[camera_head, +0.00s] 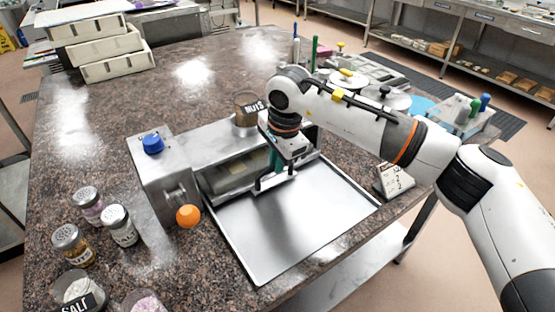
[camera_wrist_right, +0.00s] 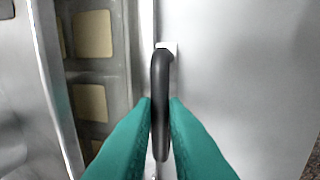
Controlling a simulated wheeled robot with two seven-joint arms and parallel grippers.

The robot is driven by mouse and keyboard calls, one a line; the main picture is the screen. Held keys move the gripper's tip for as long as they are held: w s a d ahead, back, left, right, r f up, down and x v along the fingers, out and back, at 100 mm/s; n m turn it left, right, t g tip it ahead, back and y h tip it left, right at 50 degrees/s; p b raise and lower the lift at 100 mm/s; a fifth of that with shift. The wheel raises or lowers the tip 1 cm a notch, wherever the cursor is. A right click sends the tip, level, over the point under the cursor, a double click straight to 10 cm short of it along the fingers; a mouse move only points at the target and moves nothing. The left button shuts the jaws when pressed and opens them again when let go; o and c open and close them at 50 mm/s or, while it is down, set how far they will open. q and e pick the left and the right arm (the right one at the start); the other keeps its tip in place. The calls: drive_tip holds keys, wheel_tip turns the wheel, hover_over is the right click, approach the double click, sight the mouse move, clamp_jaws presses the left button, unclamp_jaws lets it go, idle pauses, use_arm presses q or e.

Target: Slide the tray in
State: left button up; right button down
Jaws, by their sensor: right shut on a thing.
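A flat, raised-rim steel pan (camera_head: 290,225) lies in front of a low metal machine (camera_head: 165,180) with a blue knob on top. A mould tray with pale square pockets (camera_wrist_right: 93,103) is at the machine's opening; it also shows in the head view (camera_head: 225,178), partly under the machine's top. My right gripper (camera_wrist_right: 160,125) has its teal fingers closed on either side of a black bar handle (camera_wrist_right: 160,80) at the edge between mould tray and pan. In the head view my right gripper (camera_head: 275,172) hangs over the pan's back edge. My left gripper is out of view.
Shaker jars (camera_head: 120,225) stand at the front left. White bins (camera_head: 105,55) are stacked at the back left. A small sign (camera_head: 394,181) stands right of the pan.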

drive_tip(key=shift+w+r, duration=0.1)
drive_tip(key=shift+r, duration=0.05)
drive_tip(key=c, duration=1.8)
unclamp_jaws()
drive_tip(key=shift+c, duration=0.2)
drive_tip(key=o, duration=0.3)
drive_tip(key=shift+a, duration=0.1)
drive_tip(key=shift+o, duration=0.4)
drive_tip(key=shift+w+a, duration=0.1)
drive_tip(key=shift+w, duration=0.05)
wheel_tip(320, 180, up, 12)
drive_tip(key=s+d+b, duration=0.1)
drive_tip(key=s, duration=0.1)
drive_tip(key=shift+d+f, duration=0.2)
drive_tip(key=shift+d, duration=0.05)
